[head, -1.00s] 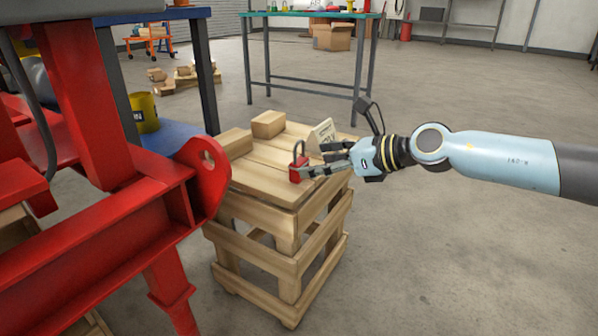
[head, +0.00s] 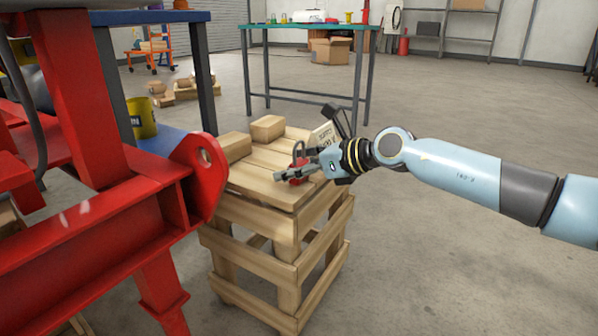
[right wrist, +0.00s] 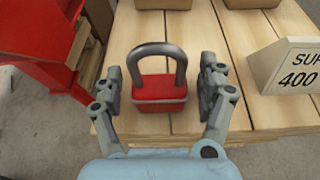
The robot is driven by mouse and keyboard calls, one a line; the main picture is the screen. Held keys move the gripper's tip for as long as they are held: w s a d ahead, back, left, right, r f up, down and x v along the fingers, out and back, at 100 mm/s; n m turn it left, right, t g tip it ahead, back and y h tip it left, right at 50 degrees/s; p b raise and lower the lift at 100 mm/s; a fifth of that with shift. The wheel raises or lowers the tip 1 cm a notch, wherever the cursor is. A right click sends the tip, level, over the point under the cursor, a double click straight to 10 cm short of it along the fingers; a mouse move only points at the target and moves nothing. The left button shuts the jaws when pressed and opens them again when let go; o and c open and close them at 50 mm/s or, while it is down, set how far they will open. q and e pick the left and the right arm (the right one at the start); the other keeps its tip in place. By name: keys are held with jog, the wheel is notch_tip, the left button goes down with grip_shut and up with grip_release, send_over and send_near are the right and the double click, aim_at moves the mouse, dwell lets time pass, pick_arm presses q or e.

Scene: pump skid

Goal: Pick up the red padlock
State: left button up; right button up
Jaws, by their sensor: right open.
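The red padlock (right wrist: 158,93) with a grey shackle stands upright on the wooden crate top (right wrist: 205,30), near its front edge in the right wrist view. My right gripper (right wrist: 158,85) is open, with one finger on each side of the padlock and a visible gap on both sides. In the head view the right gripper (head: 300,172) partly hides the padlock (head: 299,163), whose shackle shows above the fingers. My left gripper is not in view.
Wooden blocks (head: 267,128) and a lettered sign (head: 323,135) stand on the crate. The red skid frame (head: 90,215) is close on the left. A green-topped table (head: 308,26) stands behind. The floor to the right is clear.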

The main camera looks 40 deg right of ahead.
aim_at(300, 142)
jog(key=c, duration=1.4)
jog(key=shift+r, duration=0.15)
jog(key=shift+r+p, duration=0.5)
jog(key=shift+r, duration=0.15)
notch_tip(300, 142, up, 3)
jog(key=shift+p, duration=1.1)
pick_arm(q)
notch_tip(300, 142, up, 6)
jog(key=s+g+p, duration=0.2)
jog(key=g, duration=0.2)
pick_arm(e)
jog(key=shift+s+d+r, duration=0.15)
jog(key=shift+s+r, duration=0.45)
jog(key=shift+s, duration=0.15)
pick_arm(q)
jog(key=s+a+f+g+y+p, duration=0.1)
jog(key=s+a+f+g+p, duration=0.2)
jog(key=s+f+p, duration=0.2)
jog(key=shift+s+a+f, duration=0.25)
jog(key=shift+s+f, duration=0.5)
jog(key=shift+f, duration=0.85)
pick_arm(e)
jog(key=a+r+v, duration=0.1)
jog(key=v, duration=1)
jog(key=shift+s+a, duration=0.25)
jog(key=shift+a, duration=0.05)
